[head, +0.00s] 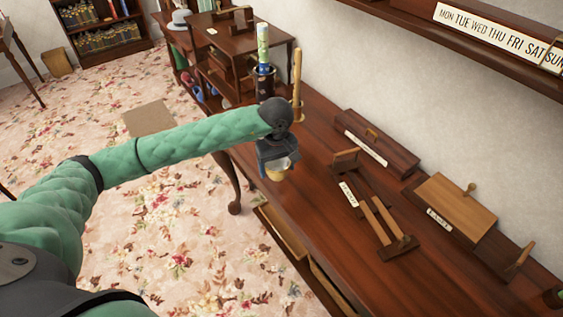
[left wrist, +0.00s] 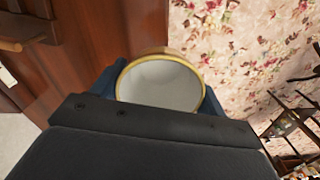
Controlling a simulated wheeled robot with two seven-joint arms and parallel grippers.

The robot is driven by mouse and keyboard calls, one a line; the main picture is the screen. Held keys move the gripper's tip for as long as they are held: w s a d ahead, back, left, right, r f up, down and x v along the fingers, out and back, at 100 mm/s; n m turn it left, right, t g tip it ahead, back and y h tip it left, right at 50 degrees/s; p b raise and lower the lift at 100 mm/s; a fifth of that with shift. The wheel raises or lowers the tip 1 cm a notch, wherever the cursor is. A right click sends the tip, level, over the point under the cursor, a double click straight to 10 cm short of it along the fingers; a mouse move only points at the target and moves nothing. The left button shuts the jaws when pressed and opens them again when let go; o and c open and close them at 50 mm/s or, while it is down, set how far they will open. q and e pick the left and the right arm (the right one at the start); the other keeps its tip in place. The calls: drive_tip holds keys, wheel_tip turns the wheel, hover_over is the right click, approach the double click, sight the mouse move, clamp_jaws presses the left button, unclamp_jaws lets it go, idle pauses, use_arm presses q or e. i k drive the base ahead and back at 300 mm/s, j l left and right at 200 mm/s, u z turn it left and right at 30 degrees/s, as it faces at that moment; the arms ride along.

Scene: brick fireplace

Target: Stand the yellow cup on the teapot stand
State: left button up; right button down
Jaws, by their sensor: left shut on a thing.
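My left gripper (head: 277,163) is shut on the yellow cup (head: 276,175), over or near the front edge of the long dark wooden sideboard (head: 330,225). The cup is mostly hidden by the gripper in the head view. In the left wrist view the cup (left wrist: 160,60) shows its yellow rim and pale grey inside between the blue fingers. I cannot tell for sure which piece is the teapot stand. A low wooden frame with two rails (head: 383,222) and a small label lies on the sideboard, right of the gripper. My right gripper is not in view.
A dark wooden box (head: 375,145) and a lighter wooden board (head: 455,203) stand along the wall. An upright wooden peg (head: 297,85) and a dark holder (head: 264,83) are behind the gripper. A drawer (head: 283,233) is pulled out in front.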

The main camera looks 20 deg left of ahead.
sight(358, 184)
drive_tip(key=z, duration=0.5)
drive_tip(key=k+j+z, duration=0.15)
drive_tip(key=j+z, duration=0.25)
drive_tip(key=k+j+z, duration=0.15)
drive_tip(key=j+z, duration=0.25)
drive_tip(key=k+j+z, duration=0.15)
drive_tip(key=z, duration=0.25)
drive_tip(key=k, duration=0.05)
